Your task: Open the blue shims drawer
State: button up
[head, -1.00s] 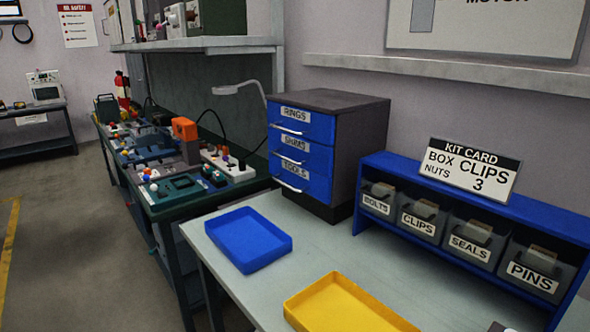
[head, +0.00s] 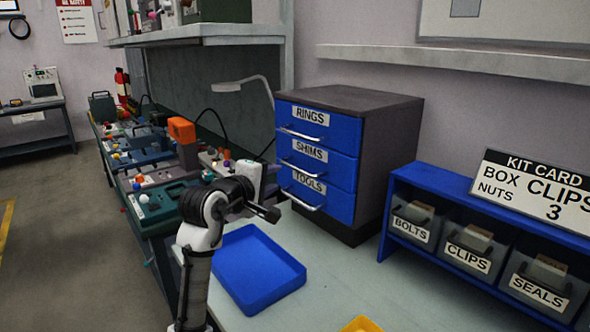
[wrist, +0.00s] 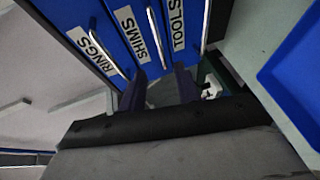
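The blue shims drawer (head: 338,166) is the middle of three drawers in a dark grey cabinet, and it is shut. Its label reads SHIMS, with a pale bar handle (head: 302,172) below. In the wrist view the shims drawer (wrist: 128,17) appears turned sideways, with its handle (wrist: 156,38) lined up with the gap between my fingers. My gripper (wrist: 160,70) is open with nothing between its fingers. In the head view my gripper (head: 266,213) is in front of the cabinet, lower left of the drawers. The distance from fingers to handle is hard to tell.
The rings drawer (head: 345,126) above and tools drawer (head: 338,205) below are shut. A blue tray (head: 262,275) lies on the table below my gripper. A blue rack (head: 450,262) with labelled bins stands right. A cluttered green bench is at left.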

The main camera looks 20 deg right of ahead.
aim_at(295, 169)
jog(key=p+x, duration=0.3)
jog(key=x, duration=0.9)
jog(key=shift+w+d, duration=0.25)
jog(key=shift+w, duration=0.05)
jog(key=shift+c, duration=0.2)
grip_shut()
